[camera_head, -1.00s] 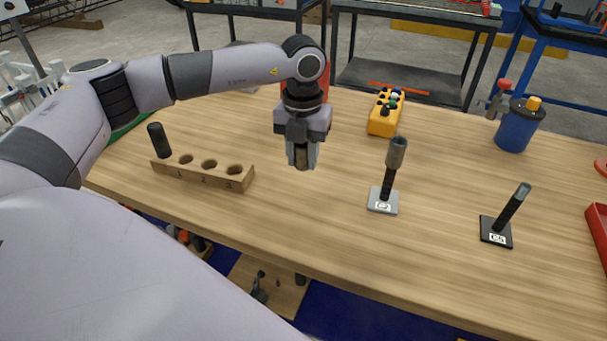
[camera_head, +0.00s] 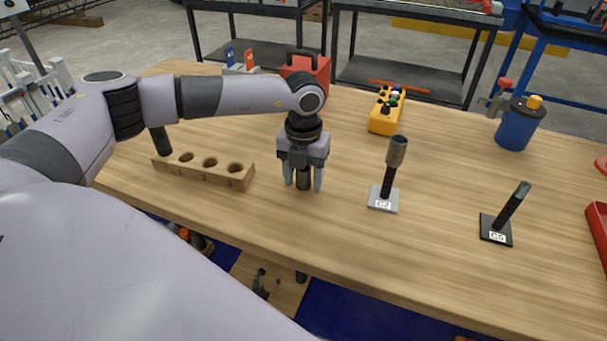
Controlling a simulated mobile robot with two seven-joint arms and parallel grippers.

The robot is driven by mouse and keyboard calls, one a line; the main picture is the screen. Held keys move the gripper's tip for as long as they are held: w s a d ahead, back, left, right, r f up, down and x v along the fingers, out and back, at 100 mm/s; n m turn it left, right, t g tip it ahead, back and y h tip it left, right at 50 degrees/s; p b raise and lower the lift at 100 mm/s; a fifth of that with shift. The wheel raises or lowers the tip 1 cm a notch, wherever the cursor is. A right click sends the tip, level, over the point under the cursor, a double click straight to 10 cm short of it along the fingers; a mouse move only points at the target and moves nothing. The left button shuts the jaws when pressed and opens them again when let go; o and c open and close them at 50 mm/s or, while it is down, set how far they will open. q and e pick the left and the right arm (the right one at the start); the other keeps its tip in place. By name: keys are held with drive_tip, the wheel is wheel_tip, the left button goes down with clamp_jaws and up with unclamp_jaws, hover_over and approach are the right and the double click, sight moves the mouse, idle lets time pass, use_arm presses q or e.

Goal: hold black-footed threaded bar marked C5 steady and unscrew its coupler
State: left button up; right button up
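The black-footed bar marked C5 (camera_head: 508,212) stands tilted to the right on its black foot at the right of the table. Its tip is greyish, and no wide sleeve shows on it. My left gripper (camera_head: 303,184) points down near the table's middle, far left of C5. Its fingers are open, with a gap on each side of a dark brownish cylinder, seemingly a coupler (camera_head: 303,179). The cylinder appears to stand upright on the table; its top is hidden by the gripper. My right gripper is not in view.
A grey-footed bar marked C2 (camera_head: 390,178) with a wide sleeve on top stands between my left gripper and C5. A wooden block with holes (camera_head: 203,172) lies left. A yellow control box (camera_head: 386,112), red box (camera_head: 307,70) and blue canister (camera_head: 518,125) stand behind.

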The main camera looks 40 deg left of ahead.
use_arm(q)
wheel_tip(320, 180, up, 12)
drive_tip(key=b, duration=0.1)
drive_tip(key=shift+r, duration=0.2)
idle(0.4)
